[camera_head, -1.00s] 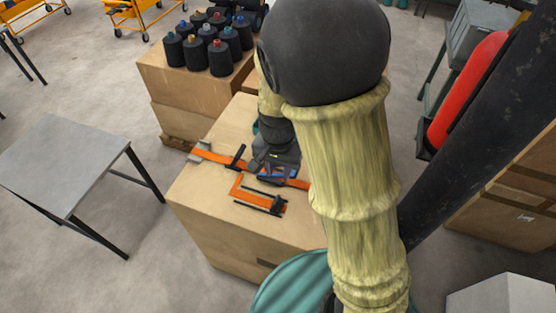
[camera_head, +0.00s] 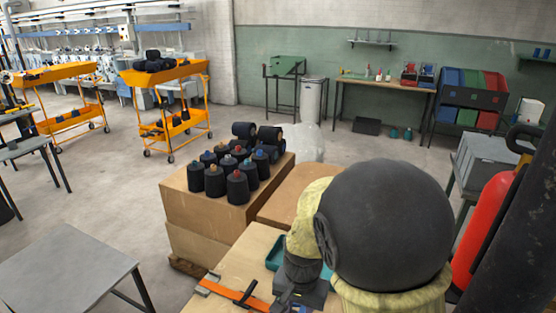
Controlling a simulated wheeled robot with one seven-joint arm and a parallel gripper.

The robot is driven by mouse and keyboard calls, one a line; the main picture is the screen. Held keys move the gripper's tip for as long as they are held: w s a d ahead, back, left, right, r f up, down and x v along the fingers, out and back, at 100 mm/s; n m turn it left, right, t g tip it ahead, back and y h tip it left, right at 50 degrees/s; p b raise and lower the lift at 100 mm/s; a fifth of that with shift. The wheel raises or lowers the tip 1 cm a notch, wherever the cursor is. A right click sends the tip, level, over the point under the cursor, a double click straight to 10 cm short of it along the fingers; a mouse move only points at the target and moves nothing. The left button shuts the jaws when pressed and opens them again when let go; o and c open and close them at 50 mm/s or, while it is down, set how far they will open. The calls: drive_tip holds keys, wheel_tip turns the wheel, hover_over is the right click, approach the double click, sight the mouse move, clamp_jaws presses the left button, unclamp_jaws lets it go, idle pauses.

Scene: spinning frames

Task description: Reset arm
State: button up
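My arm, with a large dark round joint (camera_head: 385,225) and pale yellow covers, fills the lower right of the head view. It bends down over a wooden box (camera_head: 245,262) at the bottom centre. My gripper (camera_head: 287,300) is only partly visible at the bottom edge, beyond the dark wrist. Its fingertips are too small and cut off to tell whether they are open or shut. An orange clamp (camera_head: 232,292) lies on the box top to the left of the wrist. A teal tray (camera_head: 276,254) is partly hidden behind my arm.
Black yarn cones (camera_head: 237,186) stand on a wooden crate (camera_head: 205,210) behind the box. A grey table (camera_head: 65,270) is at lower left. A red cylinder (camera_head: 482,225) and a dark column (camera_head: 525,235) stand close on the right. Orange carts (camera_head: 165,95) stand farther back, with open floor around them.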

drive_tip(key=s+d+r+n+t, duration=0.2)
drive_tip(key=s+d+r+n, duration=0.1)
drive_tip(key=d, duration=0.7)
drive_tip(key=shift+s+d+n, duration=0.25)
drive_tip(key=shift+s+n, duration=0.45)
drive_tip(key=shift+s, duration=0.35)
idle(2.0)
